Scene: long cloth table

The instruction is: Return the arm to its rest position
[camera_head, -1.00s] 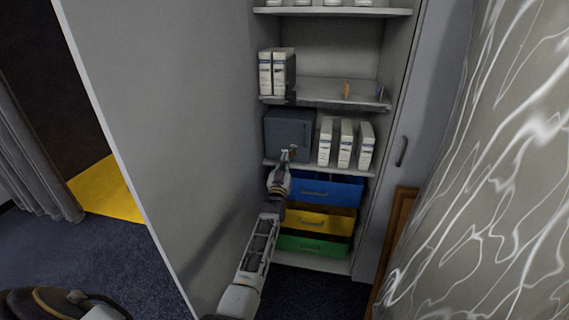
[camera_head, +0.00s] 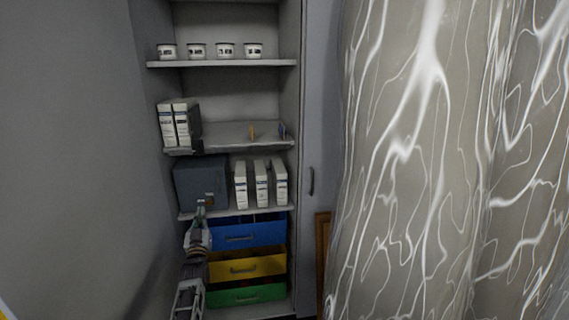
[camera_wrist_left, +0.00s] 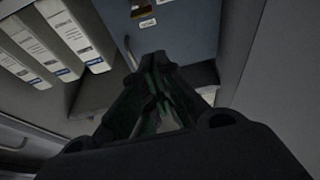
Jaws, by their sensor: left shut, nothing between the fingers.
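My left gripper (camera_head: 201,209) is in front of the shelf unit, near the lower front of a grey-blue box (camera_head: 188,183). It is shut and empty. In the left wrist view its fingers (camera_wrist_left: 156,66) point at the box (camera_wrist_left: 184,22), with a small label on the box's front just beyond them. I cannot tell whether the fingertips touch the box. My left arm reaches in from below in the head view. My right gripper is out of view.
White binders (camera_head: 261,184) stand right of the box, with more binders (camera_head: 174,124) one shelf above. Blue (camera_head: 247,231), yellow (camera_head: 245,267) and green (camera_head: 246,294) drawers are below. Several mugs (camera_head: 225,50) stand on the upper shelf. A patterned grey surface (camera_head: 430,160) fills the right.

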